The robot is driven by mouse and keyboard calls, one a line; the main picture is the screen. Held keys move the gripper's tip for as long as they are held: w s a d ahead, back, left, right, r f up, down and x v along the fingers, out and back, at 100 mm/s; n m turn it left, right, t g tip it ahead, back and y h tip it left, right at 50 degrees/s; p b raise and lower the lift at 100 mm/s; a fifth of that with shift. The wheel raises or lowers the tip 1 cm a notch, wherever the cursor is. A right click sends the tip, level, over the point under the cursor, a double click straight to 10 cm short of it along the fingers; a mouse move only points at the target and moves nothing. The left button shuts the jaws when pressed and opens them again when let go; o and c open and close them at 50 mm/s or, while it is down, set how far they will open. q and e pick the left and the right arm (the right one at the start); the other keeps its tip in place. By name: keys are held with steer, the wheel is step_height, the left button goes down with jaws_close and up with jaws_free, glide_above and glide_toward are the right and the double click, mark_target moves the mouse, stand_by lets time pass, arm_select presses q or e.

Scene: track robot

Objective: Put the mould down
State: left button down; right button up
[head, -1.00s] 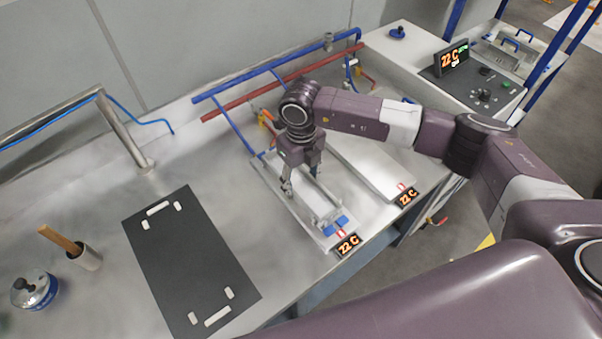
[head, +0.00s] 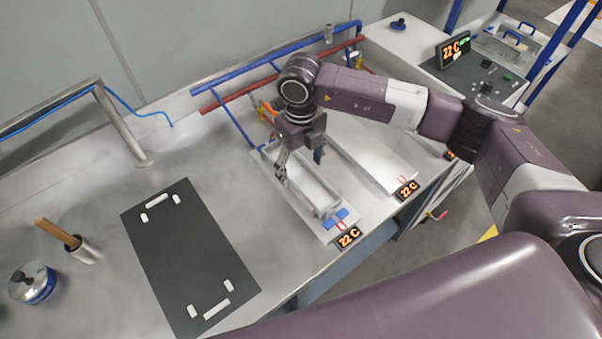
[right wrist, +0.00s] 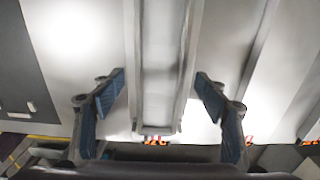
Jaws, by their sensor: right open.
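The mould (head: 318,190) is a long, narrow grey metal trough. It lies lengthwise over the light metal plate (head: 268,172) that has blue pieces at its front end. My right gripper (head: 301,166) is open above the mould, with one finger on each side of it. In the right wrist view the mould (right wrist: 158,70) runs between the two spread blue-padded fingers (right wrist: 161,95), with a gap on both sides. The gripper hides part of the mould's far end in the head view. My left gripper is in neither view.
A second plate (head: 375,160) lies to the right, also with a "22 C" display (head: 407,190). A black mat (head: 190,255) with white marks lies left. Blue and red pipes (head: 285,68) run behind. A cup with a wooden handle (head: 86,251) and a blue-banded jar (head: 35,283) stand far left.

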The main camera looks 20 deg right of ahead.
mark_target(301, 178)
step_height(301, 178, up, 9)
steer(key=b, duration=0.2)
steer(key=shift+b, duration=0.3)
